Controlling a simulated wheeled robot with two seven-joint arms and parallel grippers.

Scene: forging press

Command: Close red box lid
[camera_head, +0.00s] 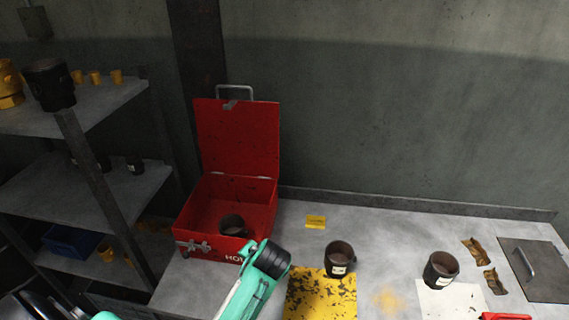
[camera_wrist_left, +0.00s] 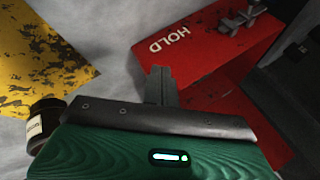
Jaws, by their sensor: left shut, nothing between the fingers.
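The red box (camera_head: 187,243) stands on the table at the left in the head view, marked "HOLD" on its front, with a metal latch. Its lid (camera_head: 237,140) is open and stands upright at the back, with a grey handle on top. A dark cup (camera_head: 233,225) sits inside the box. In the left wrist view, the red box (camera_wrist_left: 205,50) fills the upper right with its label and latch. My left gripper (camera_wrist_left: 160,85) is shut and empty beside the box. In the head view its fingers are hidden.
A yellow plate (camera_head: 310,297) with a dark cup (camera_head: 340,258) lies right of my arm. Another cup (camera_head: 441,269) stands on a white plate (camera_head: 460,305). A shelf (camera_head: 75,197) stands at the left. A wall is behind the lid.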

